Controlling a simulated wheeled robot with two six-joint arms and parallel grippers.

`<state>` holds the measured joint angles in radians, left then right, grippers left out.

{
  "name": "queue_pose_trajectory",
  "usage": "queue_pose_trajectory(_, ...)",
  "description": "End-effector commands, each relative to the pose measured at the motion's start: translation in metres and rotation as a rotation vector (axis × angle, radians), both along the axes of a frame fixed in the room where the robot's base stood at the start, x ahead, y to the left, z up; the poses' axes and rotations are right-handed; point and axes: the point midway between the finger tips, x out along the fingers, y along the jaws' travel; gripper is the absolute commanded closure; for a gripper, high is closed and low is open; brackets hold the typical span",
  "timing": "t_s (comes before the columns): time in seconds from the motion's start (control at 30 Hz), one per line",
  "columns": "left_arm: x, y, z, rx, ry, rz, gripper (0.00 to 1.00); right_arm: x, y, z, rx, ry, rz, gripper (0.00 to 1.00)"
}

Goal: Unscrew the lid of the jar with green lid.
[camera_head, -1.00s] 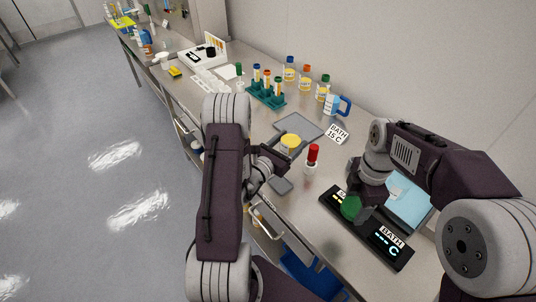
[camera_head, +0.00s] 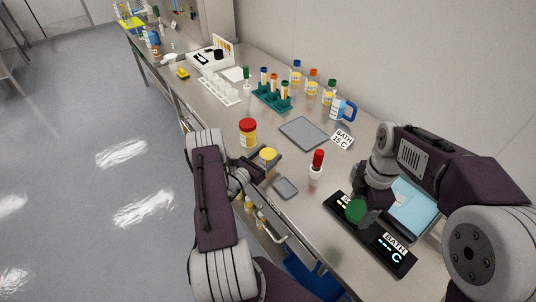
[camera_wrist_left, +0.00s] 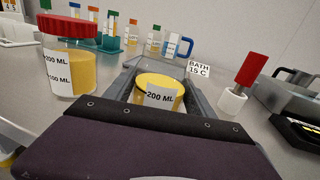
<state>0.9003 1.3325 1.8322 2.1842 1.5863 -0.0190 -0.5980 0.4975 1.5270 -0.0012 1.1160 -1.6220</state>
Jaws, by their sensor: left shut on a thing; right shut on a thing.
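My left gripper (camera_head: 271,160) is shut around a clear jar of yellow contents (camera_head: 267,155). The jar also shows in the left wrist view (camera_wrist_left: 160,95), upright, labelled 200 ML, its top without a lid. Whether its base touches the bench cannot be told. My right gripper (camera_head: 363,205) is shut on the round green lid (camera_head: 355,211). It holds the lid over the black bath panel (camera_head: 340,205), apart from the jar and to its right.
A red-lidded jar (camera_head: 248,132) stands just behind my left gripper. A teal tube rack (camera_head: 271,98) and blue-handled beaker (camera_head: 342,109) stand farther back.

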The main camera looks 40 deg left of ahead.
Motion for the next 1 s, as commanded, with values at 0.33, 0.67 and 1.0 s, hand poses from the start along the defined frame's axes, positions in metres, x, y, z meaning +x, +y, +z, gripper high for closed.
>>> queue_pose_trajectory(0.33, 0.000, 0.000, -0.003, 0.000, 0.000, 0.000, 0.23, 0.000, 0.000, -0.004, 0.000, 0.000, 0.000, 0.86)
queue_pose_trajectory(0.67, 0.000, 0.000, -0.002, 0.000, 0.000, 0.000, 0.15, 0.000, 0.000, -0.003, 0.000, 0.000, 0.000, 0.86)
queue_pose_trajectory(1.0, -0.049, 0.005, -0.002, -0.002, 0.002, 0.007, 0.15, 0.000, 0.000, -0.009, 0.000, 0.000, 0.000, 0.86)
